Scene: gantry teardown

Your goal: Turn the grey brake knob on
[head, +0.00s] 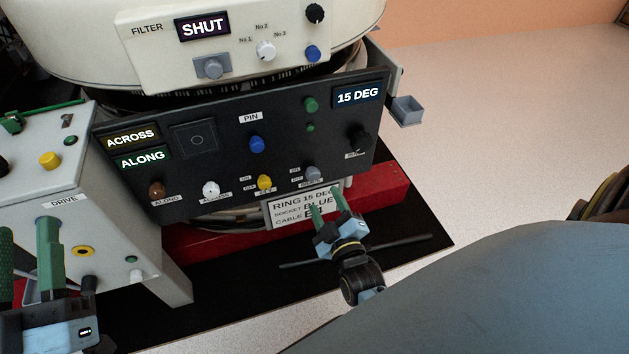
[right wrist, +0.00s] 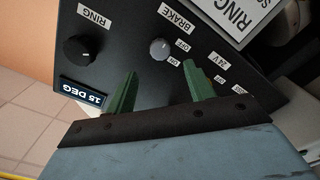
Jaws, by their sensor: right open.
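The grey brake knob (head: 313,173) is at the lower right of the dark panel, with small ON and OFF labels beside it. It also shows in the right wrist view (right wrist: 160,49), under a BRAKE label; I cannot tell which label it points to. My right gripper (head: 324,199) is open and empty, below and in front of the knob. In the right wrist view its green fingertips (right wrist: 160,70) stand apart on either side of the knob, not visibly touching it. My left gripper (head: 27,238) is at the far left, by the DRIVE box, its fingers apart.
The panel also has a yellow knob (head: 264,182), a white knob (head: 211,188), a brown knob (head: 157,190), a blue PIN knob (head: 257,144) and a black RING knob (head: 358,141). A white label plate (head: 290,212) hangs just below. The floor at right is clear.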

